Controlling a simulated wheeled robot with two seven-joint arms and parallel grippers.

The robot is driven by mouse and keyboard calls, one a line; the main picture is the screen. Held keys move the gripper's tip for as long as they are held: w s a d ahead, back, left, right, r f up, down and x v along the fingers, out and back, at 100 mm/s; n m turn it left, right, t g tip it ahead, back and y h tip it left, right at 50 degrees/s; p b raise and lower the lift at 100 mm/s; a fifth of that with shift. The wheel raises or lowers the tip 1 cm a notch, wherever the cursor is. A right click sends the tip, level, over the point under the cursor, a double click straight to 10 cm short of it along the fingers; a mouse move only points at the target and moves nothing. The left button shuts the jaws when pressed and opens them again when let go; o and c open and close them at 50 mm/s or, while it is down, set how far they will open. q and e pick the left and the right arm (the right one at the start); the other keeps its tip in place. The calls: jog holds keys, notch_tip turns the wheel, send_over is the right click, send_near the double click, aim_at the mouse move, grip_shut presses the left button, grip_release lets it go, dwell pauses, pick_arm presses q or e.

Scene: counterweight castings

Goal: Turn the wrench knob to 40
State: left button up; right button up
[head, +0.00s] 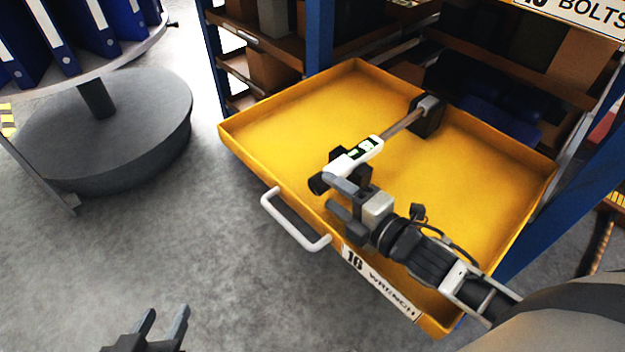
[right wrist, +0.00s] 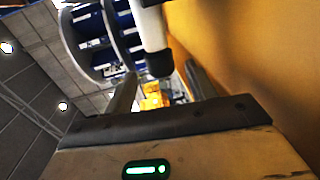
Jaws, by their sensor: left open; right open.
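The torque wrench (head: 362,153) lies across the yellow drawer, with a white handle, a small dark and green display too small to read, and a metal shaft. Its head end rests at a dark block (head: 428,115). The black knob (head: 319,184) is at the handle's near end, and it also shows in the right wrist view (right wrist: 160,63). My right gripper (head: 336,194) is open beside the knob; in the wrist view the knob appears between its fingers, and I cannot tell whether they touch it. My left gripper (head: 164,322) is open and empty over the floor.
The yellow drawer (head: 240,142) is pulled out of a blue-framed shelf rack, with a white handle (head: 295,222) and a label reading 16 WRENCH (head: 380,284). Boxes (head: 272,70) fill the shelves behind. A round stand with blue binders (head: 95,25) is at left. Floor between is clear.

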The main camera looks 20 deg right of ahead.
aim_at(313, 180)
jog(key=x, duration=0.6)
jog(key=shift+w+a+f+b, duration=0.1)
jog(key=shift+w+b, duration=0.2)
jog(key=c, duration=1)
